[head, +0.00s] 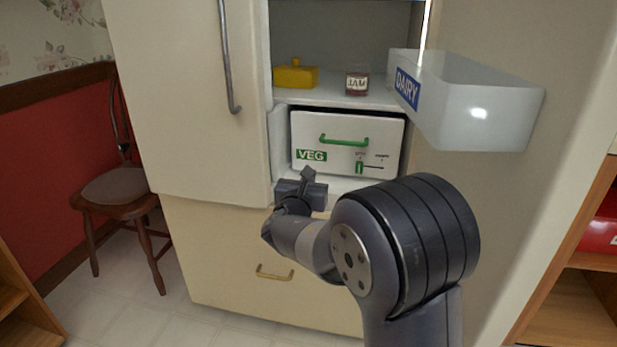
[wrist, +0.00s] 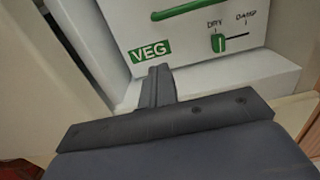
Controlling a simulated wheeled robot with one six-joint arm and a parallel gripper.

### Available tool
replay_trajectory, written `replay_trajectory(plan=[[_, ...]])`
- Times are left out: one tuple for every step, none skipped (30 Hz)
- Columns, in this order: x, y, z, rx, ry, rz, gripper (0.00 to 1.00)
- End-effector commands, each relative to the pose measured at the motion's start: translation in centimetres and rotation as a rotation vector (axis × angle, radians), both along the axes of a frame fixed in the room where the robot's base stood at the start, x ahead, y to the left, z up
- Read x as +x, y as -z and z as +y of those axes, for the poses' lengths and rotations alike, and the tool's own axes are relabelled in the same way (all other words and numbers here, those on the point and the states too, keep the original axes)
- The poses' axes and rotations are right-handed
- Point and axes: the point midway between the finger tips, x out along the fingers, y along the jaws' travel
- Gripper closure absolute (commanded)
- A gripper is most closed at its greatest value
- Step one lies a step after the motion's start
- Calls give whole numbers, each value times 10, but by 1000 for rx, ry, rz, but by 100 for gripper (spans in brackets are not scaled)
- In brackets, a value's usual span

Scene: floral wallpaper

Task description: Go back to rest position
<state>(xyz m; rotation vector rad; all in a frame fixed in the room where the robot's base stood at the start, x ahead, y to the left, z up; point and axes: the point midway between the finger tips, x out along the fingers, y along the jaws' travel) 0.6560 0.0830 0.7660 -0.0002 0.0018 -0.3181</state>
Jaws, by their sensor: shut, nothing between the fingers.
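My gripper (head: 307,175) is in front of the open fridge, just before the lower left part of the white VEG drawer (head: 380,135). Its fingers are together with nothing between them. In the wrist view the shut fingers (wrist: 158,86) point up at the drawer, just below the green VEG label. The drawer has a green handle (head: 344,140) and a green slider (head: 359,168), which sits at the left, DRY end in the wrist view (wrist: 218,42). The drawer looks pushed in. My arm hides part of the fridge's lower front.
A yellow butter dish (head: 295,75) and a jam jar (head: 357,82) stand on the shelf above. The DAIRY bin (head: 485,115) juts out at right on the open door. The left fridge door (head: 185,90) is shut. A wooden chair (head: 118,190) stands left; floor there is clear.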

Motion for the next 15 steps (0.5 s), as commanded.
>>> replay_trajectory(plan=[[-4,-1,2,0,-2,0,100],[-5,-1,2,1,-2,0,100],[-7,-1,3,0,-1,0,100],[-8,0,3,0,-1,0,100],[-8,0,3,0,0,0,100],[-9,0,3,0,0,0,100],[-9,0,3,1,0,0,100],[-9,0,3,1,0,0,100],[-9,0,3,1,0,0,100],[-9,0,3,1,0,0,100],[-9,0,3,1,0,0,100],[-9,0,3,1,0,0,100],[-9,0,3,1,0,0,100],[-8,0,3,1,0,0,100],[-8,0,2,1,0,0,100]])
